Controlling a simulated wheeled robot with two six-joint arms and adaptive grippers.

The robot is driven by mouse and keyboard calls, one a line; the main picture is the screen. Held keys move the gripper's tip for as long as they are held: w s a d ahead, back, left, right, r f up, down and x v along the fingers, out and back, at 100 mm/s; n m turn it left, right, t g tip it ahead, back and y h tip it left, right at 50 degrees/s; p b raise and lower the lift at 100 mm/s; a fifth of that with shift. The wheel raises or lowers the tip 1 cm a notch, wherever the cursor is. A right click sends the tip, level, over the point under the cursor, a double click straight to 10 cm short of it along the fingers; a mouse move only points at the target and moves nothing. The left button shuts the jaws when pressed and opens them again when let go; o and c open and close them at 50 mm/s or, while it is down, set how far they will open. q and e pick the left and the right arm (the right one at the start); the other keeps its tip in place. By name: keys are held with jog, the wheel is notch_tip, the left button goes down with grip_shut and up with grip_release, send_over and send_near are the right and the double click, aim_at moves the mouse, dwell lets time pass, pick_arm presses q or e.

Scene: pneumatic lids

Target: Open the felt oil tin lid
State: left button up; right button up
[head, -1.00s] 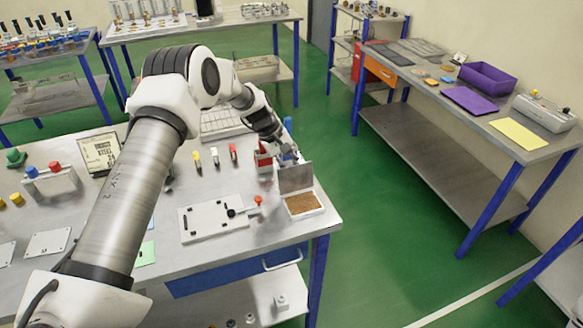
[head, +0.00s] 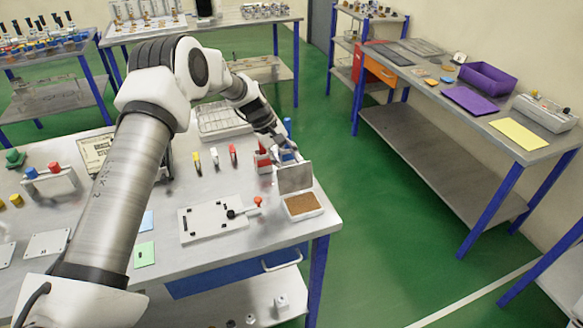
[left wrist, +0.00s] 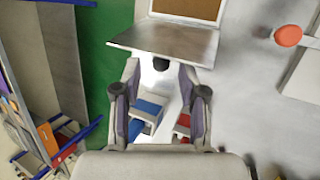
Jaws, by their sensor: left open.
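The felt oil tin (head: 304,214) is a shallow white tin with a brown felt pad, near the right front corner of the table. Its grey lid (head: 295,178) stands raised, roughly upright, along the tin's back edge. My left gripper (head: 286,157) is open behind the lid. In the left wrist view its fingertips (left wrist: 160,73) are spread close to the lid's back face; whether they touch it I cannot tell. My right gripper is out of view.
A red and a blue block-like item (left wrist: 151,107) lie below my left fingers in the wrist view. A white plate with an orange-red knob (head: 258,201) lies left of the tin. The table's right edge is close; green floor lies beyond.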

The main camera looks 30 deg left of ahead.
pick_arm(q)
jog(key=v, duration=0.9)
jog(key=shift+s, duration=0.1)
